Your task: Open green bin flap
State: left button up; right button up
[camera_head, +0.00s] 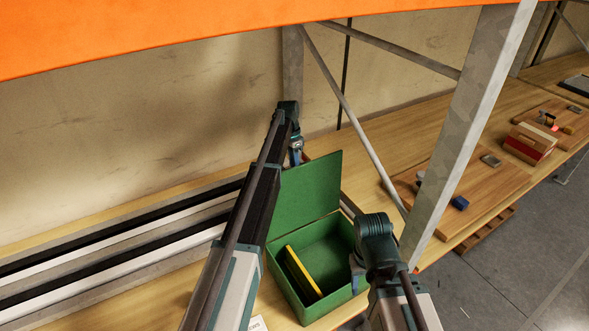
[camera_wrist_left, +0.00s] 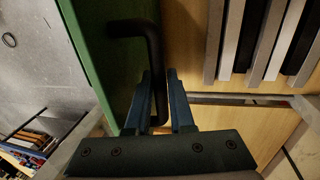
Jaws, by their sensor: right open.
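The green bin (camera_head: 330,300) stands on the wooden bench, with its green flap (camera_head: 308,193) raised about upright at the back. A yellow-edged object (camera_head: 303,272) leans inside. My left arm reaches across the bin's left side, and its gripper (camera_head: 297,152) is partly hidden near the flap's upper left edge. In the left wrist view, the left gripper's fingers (camera_wrist_left: 158,95) close on both sides of the black handle (camera_wrist_left: 150,48) on the flap's green face (camera_wrist_left: 98,45). My right gripper (camera_head: 356,272) is at the bin's right wall; its fingertips are hard to make out.
Long black and white rails (camera_head: 110,250) lie on the bench left of the bin. A grey metal post (camera_head: 465,130) rises at the right. Beyond it lie boards with red and tan blocks (camera_head: 531,142) and a small blue block (camera_head: 460,203). An orange beam (camera_head: 200,25) crosses overhead.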

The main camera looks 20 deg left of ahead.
pick_arm(q)
jog(key=o, duration=0.4)
jog(key=shift+d+r, duration=0.1)
jog(key=shift+d, duration=0.05)
jog(key=s+d+b, duration=0.1)
jog(key=s+d, duration=1)
jog(key=s, duration=0.1)
jog(key=s+d+f+b, duration=0.3)
jog(key=f, duration=0.1)
jog(key=s+d+f+b, duration=0.3)
jog(key=b, duration=0.1)
jog(key=s+d+f+b, duration=0.3)
jog(key=d+f, duration=0.1)
jog(key=shift+s+f+b, duration=0.15)
jog(key=shift+f+b, duration=0.15)
